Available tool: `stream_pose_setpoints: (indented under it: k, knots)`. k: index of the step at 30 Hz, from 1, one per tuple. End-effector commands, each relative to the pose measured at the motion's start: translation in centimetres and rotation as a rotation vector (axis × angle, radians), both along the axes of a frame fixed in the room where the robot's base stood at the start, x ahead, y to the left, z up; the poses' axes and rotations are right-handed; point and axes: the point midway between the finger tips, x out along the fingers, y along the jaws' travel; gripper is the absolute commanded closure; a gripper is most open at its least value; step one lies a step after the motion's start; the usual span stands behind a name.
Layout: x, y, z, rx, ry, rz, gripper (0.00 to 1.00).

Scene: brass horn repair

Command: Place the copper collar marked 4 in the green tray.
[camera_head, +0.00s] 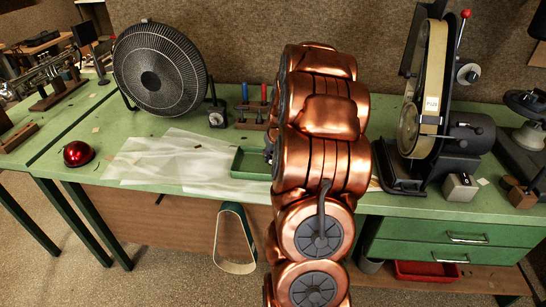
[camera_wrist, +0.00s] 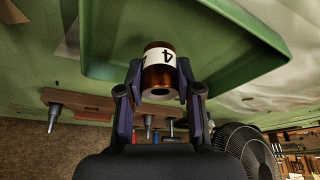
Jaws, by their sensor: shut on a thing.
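The copper collar (camera_wrist: 159,56) has a white band with a 4 on it, which appears upside down in the wrist view. My gripper (camera_wrist: 160,72) is shut on it, one finger on each side. The collar's open end faces the wrist camera. The green tray (camera_wrist: 228,78) lies behind the collar in the wrist view, and the collar appears in front of its floor. I cannot tell whether the collar touches the tray. In the head view the green tray (camera_head: 250,164) sits on the bench, its right part hidden by my arm. The gripper and collar are hidden there.
The green bench (camera_head: 85,145) holds a black fan (camera_head: 160,70), a tool rack (camera_head: 252,115), a red dome (camera_head: 77,153) and translucent sheets (camera_head: 150,158). A belt grinder (camera_head: 432,100) stands right of my arm. In the wrist view, the rack (camera_wrist: 85,103) is beyond the gripper.

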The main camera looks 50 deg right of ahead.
Motion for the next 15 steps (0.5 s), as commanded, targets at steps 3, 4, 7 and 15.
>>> stream_pose_setpoints:
  k: [3, 4, 7, 15]
  knots:
    - [-0.1, 0.0, -1.1, 0.002, 0.001, -0.001, 1.0]
    - [-0.1, 0.0, -1.3, 0.002, 0.001, -0.001, 1.0]
    - [0.0, 0.0, -1.7, 0.0, -0.001, 0.0, 1.0]
    - [0.0, 0.0, -2.0, -0.002, -0.002, 0.0, 1.0]
